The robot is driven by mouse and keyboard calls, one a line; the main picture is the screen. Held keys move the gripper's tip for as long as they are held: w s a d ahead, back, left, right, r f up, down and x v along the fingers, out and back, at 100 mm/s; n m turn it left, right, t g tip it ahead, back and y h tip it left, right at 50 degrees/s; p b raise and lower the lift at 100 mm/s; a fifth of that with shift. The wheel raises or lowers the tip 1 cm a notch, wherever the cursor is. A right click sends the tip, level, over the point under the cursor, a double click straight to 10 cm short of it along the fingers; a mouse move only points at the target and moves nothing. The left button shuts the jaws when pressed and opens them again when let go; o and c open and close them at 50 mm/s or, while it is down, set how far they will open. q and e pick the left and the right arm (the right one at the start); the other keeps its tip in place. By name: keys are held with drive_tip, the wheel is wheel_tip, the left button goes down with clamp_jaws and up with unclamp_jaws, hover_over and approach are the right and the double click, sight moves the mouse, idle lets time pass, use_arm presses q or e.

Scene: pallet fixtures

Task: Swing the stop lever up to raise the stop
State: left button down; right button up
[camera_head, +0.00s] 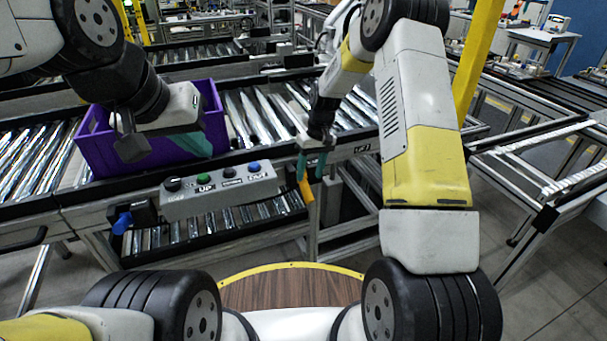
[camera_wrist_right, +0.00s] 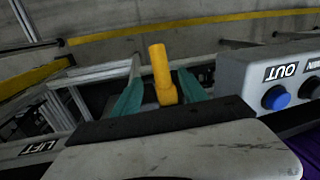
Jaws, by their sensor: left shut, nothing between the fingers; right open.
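The stop lever is an orange-yellow handle (camera_head: 305,188) that hangs down at the front rail of the conveyor, beside the "LIFT" label. In the right wrist view the lever (camera_wrist_right: 160,70) stands between my teal fingers. My right gripper (camera_head: 312,172) is open, with one finger on each side of the lever. In the right wrist view (camera_wrist_right: 160,85), gaps show between lever and fingers, so it is not gripped. The lever's pivot is partly hidden by the gripper. My left gripper (camera_head: 202,147) is shut and empty, over the purple crate. The stop itself is not clearly visible.
The purple crate (camera_head: 118,160) sits on the roller conveyor (camera_head: 35,150). A grey control box (camera_head: 219,190) with several buttons stands left of the lever; its end (camera_wrist_right: 290,85) shows in the right wrist view. A yellow post (camera_head: 478,55) rises behind my right arm.

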sight(307, 186)
drive_tip(key=f, duration=0.2)
drive_tip(key=a+f, duration=0.1)
drive_tip(key=f, duration=0.4)
drive_tip(key=shift+s+a+f, duration=0.15)
drive_tip(key=shift+s+f, duration=0.1)
drive_tip(key=shift+f, duration=0.05)
clamp_jaws()
idle(1.1)
